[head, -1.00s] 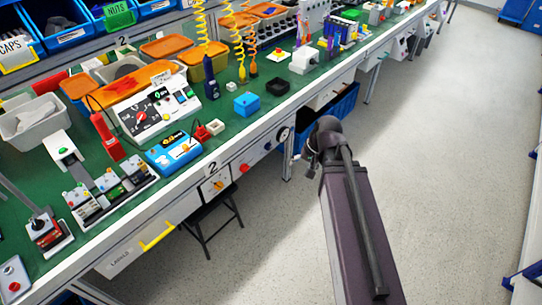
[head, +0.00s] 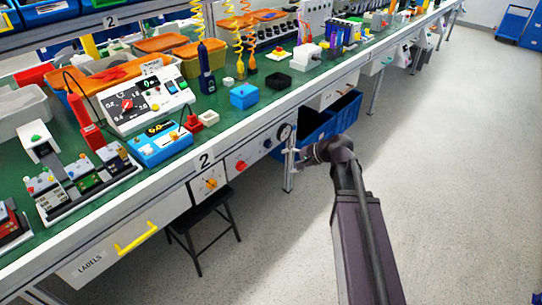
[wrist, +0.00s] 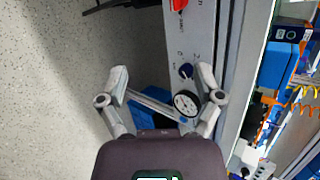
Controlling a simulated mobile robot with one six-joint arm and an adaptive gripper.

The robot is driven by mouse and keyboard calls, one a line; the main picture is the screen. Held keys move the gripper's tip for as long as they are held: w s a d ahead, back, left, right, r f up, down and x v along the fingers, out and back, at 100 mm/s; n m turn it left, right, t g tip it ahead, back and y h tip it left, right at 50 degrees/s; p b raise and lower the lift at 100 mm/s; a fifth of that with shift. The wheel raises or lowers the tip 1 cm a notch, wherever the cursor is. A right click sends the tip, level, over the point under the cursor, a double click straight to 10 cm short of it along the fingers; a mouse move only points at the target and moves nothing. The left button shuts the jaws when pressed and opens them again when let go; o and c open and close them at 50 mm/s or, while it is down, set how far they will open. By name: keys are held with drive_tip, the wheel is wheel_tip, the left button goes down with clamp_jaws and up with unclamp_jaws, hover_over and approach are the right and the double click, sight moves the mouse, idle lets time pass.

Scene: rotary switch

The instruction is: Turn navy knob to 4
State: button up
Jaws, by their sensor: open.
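The navy knob (head: 267,143) is on the light grey front panel under the bench edge, between a red knob (head: 241,164) and a round gauge (head: 285,132). It also shows in the wrist view (wrist: 186,71), near the right fingertip. I see no contact with the knob.
Blue bins (head: 318,124) stand under the bench behind the gripper. A black stool (head: 203,220) is under the bench at left. The floor to the right is clear.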

sight(270, 145)
drive_tip(key=w+d+f+m+t+y+b, duration=0.4)
drive_tip(key=w+f+m+t+b, duration=0.3)
drive_tip(key=b, duration=1.1)
drive_tip(key=w+d+f+m, duration=0.1)
drive_tip(key=w+m, duration=0.1)
drive_tip(key=shift+w+d+f, duration=0.15)
drive_tip(key=shift+w+f, duration=0.2)
drive_tip(key=shift+w, duration=0.05)
drive_tip(key=shift+x, duration=6.9)
drive_tip(key=shift+r, duration=0.1)
drive_tip(key=c, duration=1.2)
